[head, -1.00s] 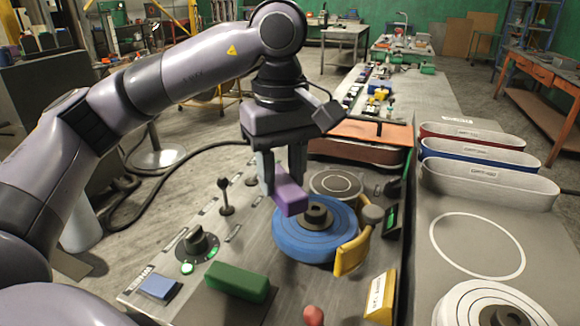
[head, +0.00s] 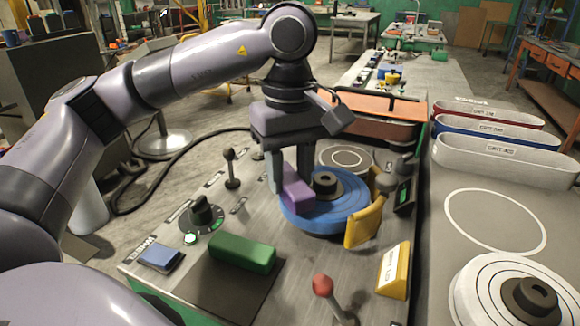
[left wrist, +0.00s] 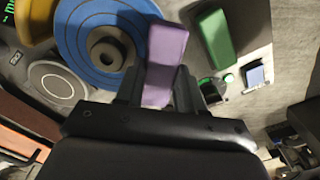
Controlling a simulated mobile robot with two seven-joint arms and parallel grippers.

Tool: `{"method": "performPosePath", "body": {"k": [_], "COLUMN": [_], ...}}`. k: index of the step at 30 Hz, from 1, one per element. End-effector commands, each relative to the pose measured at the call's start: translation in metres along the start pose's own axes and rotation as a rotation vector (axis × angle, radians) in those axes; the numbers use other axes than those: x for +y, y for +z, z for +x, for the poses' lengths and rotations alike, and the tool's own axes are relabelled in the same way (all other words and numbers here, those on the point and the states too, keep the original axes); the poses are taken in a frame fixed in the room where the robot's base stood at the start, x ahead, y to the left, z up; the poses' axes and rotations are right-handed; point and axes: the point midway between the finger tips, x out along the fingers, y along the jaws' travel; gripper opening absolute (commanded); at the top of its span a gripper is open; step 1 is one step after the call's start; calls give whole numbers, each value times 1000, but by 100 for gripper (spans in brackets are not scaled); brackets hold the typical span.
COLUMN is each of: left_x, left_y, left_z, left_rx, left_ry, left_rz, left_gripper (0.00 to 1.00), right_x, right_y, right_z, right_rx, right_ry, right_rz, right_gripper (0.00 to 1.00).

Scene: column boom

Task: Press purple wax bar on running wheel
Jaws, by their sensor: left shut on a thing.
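The purple wax bar (head: 297,192) is held between the fingers of my left gripper (head: 290,178). The bar also shows in the left wrist view (left wrist: 164,55), sticking out past the fingers. The blue wheel (head: 330,212) lies flat on the grey bench with a dark hub (head: 325,185) at its centre. The bar is over the wheel's left part in the head view, at or very close to its surface; I cannot tell whether they touch. Whether the wheel is turning cannot be seen. My right gripper is not in view.
A yellow guard (head: 364,224) stands at the wheel's right side. A green bar (head: 242,253) lies on a dark pad at the front. A black knob (head: 206,213), a lever (head: 231,168) and a red-topped lever (head: 323,286) rise from the bench. Belts (head: 495,153) stand at the right.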

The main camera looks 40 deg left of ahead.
Motion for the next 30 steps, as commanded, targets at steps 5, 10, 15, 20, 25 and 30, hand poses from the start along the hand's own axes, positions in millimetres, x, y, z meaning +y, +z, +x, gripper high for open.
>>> {"method": "performPosePath", "body": {"k": [5,10,15,20,25,30], "left_x": [0,0,0,0,0,0], "left_y": [0,0,0,0,0,0], "left_z": [-1,-1,0,1,4,6], "left_rx": [0,0,0,0,0,0], "left_ry": [1,1,1,1,1,1], "left_rz": [0,-1,-1,0,0,0], "left_gripper": [7,7,7,7,7,7], "right_x": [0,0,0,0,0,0], "right_y": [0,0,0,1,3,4], "right_z": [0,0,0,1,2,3], "right_rx": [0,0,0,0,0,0], "right_ry": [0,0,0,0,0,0], "right_rz": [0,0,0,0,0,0], "right_gripper": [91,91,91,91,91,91]}}
